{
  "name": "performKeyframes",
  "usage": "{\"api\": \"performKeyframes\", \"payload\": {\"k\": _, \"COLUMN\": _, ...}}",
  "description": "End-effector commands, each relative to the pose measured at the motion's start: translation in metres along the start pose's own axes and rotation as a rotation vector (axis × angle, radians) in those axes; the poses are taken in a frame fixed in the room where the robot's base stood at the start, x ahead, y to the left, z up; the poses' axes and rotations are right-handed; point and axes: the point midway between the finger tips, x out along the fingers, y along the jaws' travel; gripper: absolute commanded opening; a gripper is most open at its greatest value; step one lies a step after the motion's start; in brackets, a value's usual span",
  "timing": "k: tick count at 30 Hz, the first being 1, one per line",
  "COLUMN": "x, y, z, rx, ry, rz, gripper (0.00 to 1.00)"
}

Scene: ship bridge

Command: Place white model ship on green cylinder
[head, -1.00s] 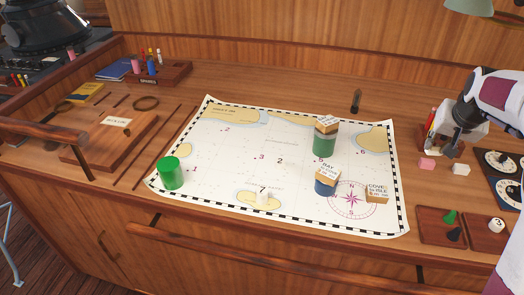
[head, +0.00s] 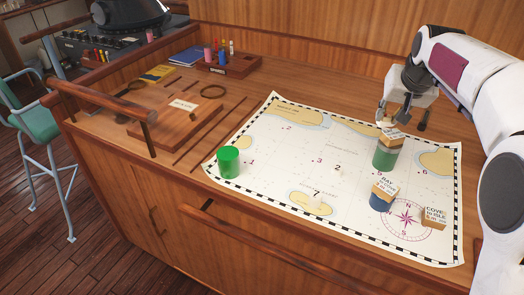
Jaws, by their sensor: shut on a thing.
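A bright green cylinder (head: 228,163) stands upright on the left edge of the chart. A duller green cylinder (head: 385,155) stands at the chart's upper right, with a labelled wooden block (head: 391,140) on or just above its top. My gripper (head: 402,122) is at that block, its fingers spread around the block's upper part and shut on it; the exact contact is partly hidden.
The chart (head: 270,185) covers the desk's middle. A blue cylinder (head: 381,201) bears another labelled block (head: 386,187), and a third block (head: 434,217) lies at lower right. A wooden board (head: 175,120) and a handrail (head: 95,98) are at left.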

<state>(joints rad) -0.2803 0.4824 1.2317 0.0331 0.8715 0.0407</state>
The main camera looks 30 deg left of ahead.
Motion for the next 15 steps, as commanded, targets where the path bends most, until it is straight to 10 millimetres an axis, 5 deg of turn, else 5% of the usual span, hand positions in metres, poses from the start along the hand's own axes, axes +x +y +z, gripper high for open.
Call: {"api": "performKeyframes", "payload": {"k": 15, "x": -0.009, "y": -0.179, "z": 0.011, "rx": -0.205, "ry": -0.004, "rz": -0.134, "gripper": 0.03}}
